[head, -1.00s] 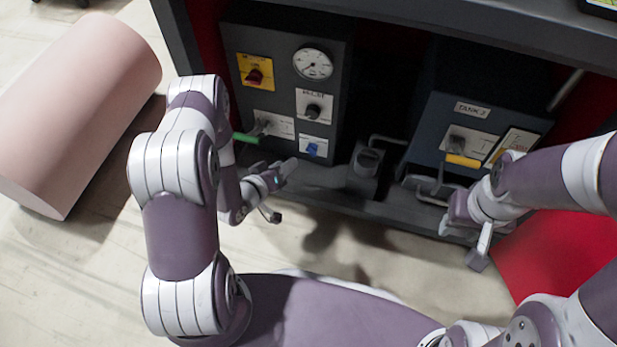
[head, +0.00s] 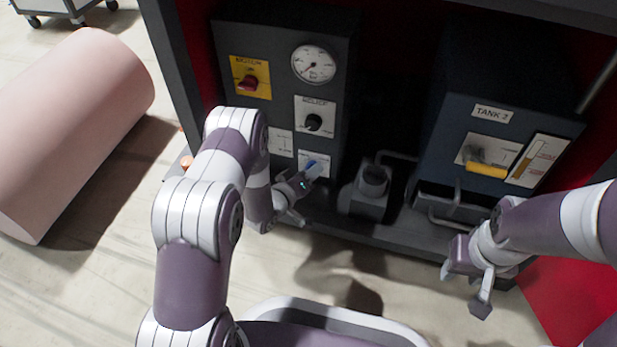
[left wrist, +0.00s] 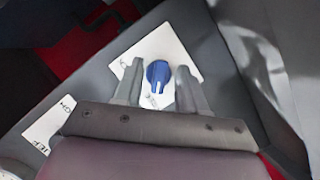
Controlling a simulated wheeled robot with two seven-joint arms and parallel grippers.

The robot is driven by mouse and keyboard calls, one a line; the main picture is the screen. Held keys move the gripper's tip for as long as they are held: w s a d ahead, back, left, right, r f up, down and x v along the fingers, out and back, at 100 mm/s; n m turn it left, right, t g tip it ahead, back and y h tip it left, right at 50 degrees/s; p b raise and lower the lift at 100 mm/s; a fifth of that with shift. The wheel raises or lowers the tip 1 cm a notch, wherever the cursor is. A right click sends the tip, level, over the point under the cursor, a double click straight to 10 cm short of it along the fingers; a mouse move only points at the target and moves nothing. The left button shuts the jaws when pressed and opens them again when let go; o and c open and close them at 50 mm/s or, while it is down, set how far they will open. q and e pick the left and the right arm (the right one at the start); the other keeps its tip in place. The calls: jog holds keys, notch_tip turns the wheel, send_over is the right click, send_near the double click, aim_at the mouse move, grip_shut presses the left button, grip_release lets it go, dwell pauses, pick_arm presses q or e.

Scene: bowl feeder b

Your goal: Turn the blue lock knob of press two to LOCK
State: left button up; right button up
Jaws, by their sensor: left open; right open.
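The blue lock knob (left wrist: 158,75) sits on a white label plate (left wrist: 183,58) on the dark control panel. In the left wrist view it lies between the two fingers of my left gripper (left wrist: 158,85), which is open, with a gap on both sides. In the head view the blue knob (head: 311,168) is low on the panel, just beyond my left gripper (head: 306,196) and partly hidden by it. The plate's lettering is too blurred to read. My right gripper (head: 470,284) is open and empty, in front of the tank 2 unit.
Above the knob are a black knob (head: 313,122), a red switch on a yellow plate (head: 249,77) and a round gauge (head: 314,64). The tank 2 box (head: 500,150) has a yellow handle (head: 487,171). A pink cylinder (head: 70,125) lies at left on open floor.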

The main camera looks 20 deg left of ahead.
pick_arm(q)
jog(key=c, duration=0.7)
jog(key=shift+r, duration=0.1)
jog(key=m+y+p, duration=0.3)
jog(key=m+p, duration=0.1)
jog(key=m+y+p, duration=0.2)
jog(key=m+p, duration=0.2)
jog(key=p, duration=0.1)
jog(key=shift+s+d+m+y, duration=0.1)
jog(key=shift+d+m+y, duration=0.1)
jog(key=shift+m+y, duration=0.8)
jog(key=shift+m, duration=0.2)
jog(key=shift+m+y, duration=0.6)
jog(key=shift+m, duration=0.3)
jog(key=shift+d, duration=0.1)
